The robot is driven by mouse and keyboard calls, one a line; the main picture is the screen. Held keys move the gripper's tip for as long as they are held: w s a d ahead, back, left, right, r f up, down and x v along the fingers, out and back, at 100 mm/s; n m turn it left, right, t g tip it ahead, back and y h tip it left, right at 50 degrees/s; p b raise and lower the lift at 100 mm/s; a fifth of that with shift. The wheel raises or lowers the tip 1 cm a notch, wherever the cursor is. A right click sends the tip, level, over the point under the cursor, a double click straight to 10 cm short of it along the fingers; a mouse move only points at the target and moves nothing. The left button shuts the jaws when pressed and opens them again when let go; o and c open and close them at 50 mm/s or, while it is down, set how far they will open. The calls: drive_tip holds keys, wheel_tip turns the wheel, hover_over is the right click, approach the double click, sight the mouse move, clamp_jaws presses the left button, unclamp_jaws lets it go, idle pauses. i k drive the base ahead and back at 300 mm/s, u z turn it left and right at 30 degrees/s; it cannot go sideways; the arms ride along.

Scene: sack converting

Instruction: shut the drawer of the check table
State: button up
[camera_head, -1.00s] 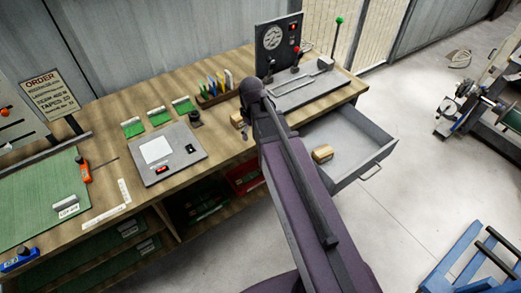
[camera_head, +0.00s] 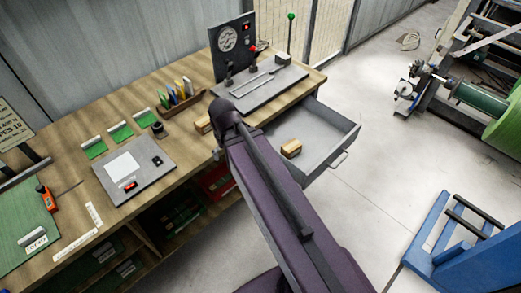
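The drawer (camera_head: 337,127) of the check table (camera_head: 120,221) is pulled out at the table's right end. It is grey, with a bar handle (camera_head: 338,160) on its front. A small tan block (camera_head: 291,148) lies inside it. My purple arm crosses in front of the drawer's left part and the table edge. My gripper is not seen; the arm's dark upper end hides whatever lies beyond it.
A gauge panel (camera_head: 232,48) with levers and a green-knobbed stick (camera_head: 290,33) stand at the table's far end. A blue frame (camera_head: 433,235) stands on the floor at right, with a roller machine (camera_head: 470,95) behind. Floor beyond the drawer front is clear.

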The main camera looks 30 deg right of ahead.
sight(324, 134)
drive_tip(key=z, duration=4.75)
drive_tip(key=i, duration=0.05)
drive_tip(key=u, duration=3.35)
